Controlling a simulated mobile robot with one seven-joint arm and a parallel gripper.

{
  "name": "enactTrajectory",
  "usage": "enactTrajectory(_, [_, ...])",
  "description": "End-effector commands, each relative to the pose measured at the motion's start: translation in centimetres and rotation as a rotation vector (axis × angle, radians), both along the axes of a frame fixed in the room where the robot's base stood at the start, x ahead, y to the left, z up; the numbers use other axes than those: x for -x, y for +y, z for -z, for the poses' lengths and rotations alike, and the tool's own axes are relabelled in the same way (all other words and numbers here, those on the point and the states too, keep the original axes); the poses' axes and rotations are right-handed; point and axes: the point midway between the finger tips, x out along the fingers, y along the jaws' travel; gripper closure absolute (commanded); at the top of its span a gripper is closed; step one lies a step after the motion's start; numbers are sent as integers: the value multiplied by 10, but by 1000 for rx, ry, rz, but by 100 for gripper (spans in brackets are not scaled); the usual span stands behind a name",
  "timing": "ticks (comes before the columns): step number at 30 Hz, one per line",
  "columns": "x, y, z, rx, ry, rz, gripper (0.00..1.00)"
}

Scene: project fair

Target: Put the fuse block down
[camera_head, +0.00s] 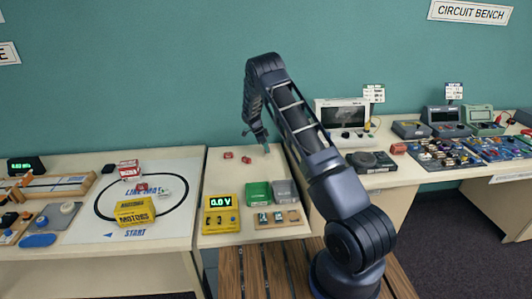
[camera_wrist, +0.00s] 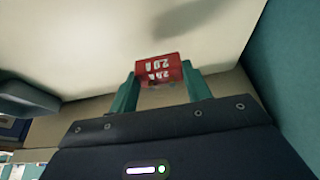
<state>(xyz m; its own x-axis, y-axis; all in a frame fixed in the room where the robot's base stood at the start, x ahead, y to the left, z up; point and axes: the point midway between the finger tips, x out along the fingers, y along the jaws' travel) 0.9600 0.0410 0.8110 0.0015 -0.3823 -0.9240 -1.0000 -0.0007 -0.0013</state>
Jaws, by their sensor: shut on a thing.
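The fuse block (camera_wrist: 158,68) is a small red block with white markings that look like "2.0". In the wrist view it sits between the two teal fingertips of my gripper (camera_wrist: 160,80), which is shut on it. A pale tabletop shows beyond it, with a soft shadow on it. In the head view my gripper (camera_head: 257,141) hangs above the back of the middle table (camera_head: 226,182); the block in it cannot be made out there. Two small red blocks lie on that table, one on the left (camera_head: 228,155) and one on the right (camera_head: 246,160).
Towards the front of the middle table are a yellow meter (camera_head: 221,222), a green box (camera_head: 258,194), a grey box (camera_head: 285,191) and a wooden board (camera_head: 279,219). A white monitor (camera_head: 342,114) stands to the right. The table's middle left is clear.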

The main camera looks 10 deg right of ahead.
Motion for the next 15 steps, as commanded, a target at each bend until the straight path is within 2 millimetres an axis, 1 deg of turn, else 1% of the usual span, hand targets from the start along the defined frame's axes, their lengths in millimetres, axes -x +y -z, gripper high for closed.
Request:
enactTrajectory(1, [1,0,8,1,3,0,74])
enactTrajectory(6, [0,0,30,1,2,0,74])
enactTrajectory(9, [0,0,34,0,1,-1,74])
enactTrajectory(15, [0,0,34,1,1,0,74])
